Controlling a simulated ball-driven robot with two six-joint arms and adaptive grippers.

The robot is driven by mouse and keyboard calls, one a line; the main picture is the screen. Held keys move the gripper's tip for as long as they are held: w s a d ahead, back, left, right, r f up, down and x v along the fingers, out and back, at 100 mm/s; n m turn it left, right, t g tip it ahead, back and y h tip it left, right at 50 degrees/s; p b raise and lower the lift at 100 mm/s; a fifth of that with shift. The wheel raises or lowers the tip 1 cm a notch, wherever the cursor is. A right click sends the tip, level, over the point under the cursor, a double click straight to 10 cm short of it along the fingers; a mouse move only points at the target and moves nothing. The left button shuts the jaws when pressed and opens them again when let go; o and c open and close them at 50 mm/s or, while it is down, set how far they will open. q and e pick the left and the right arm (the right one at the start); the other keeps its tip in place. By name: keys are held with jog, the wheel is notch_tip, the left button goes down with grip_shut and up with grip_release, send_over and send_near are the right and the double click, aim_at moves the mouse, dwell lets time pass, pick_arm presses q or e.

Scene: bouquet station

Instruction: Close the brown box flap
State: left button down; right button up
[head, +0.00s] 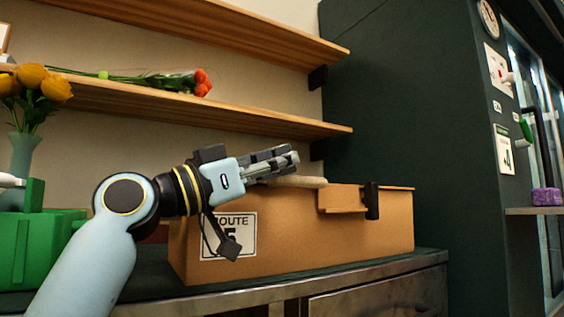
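The brown box (325,246) stands on the dark counter, with a white label reading "ROUTE" (210,249) on its front. A brown flap (341,203) shows at the front top edge, folded outward and down over the front wall. My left gripper (292,158) is above the box's top edge, left of the flap, pointing right. Its fingers look closed together, with nothing visible between them. It appears apart from the flap. My arm hides part of the box's left side. The inside of the box is hidden. My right gripper does not show.
A black piece (372,201) sits at the box's front edge beside the flap. A pale rounded bar (300,182) shows at the rim below my fingers.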

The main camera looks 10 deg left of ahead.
pick_arm(q)
jog(key=shift+w+f, duration=0.15)
jog(key=shift+f, duration=0.3)
jog(key=shift+r, duration=0.1)
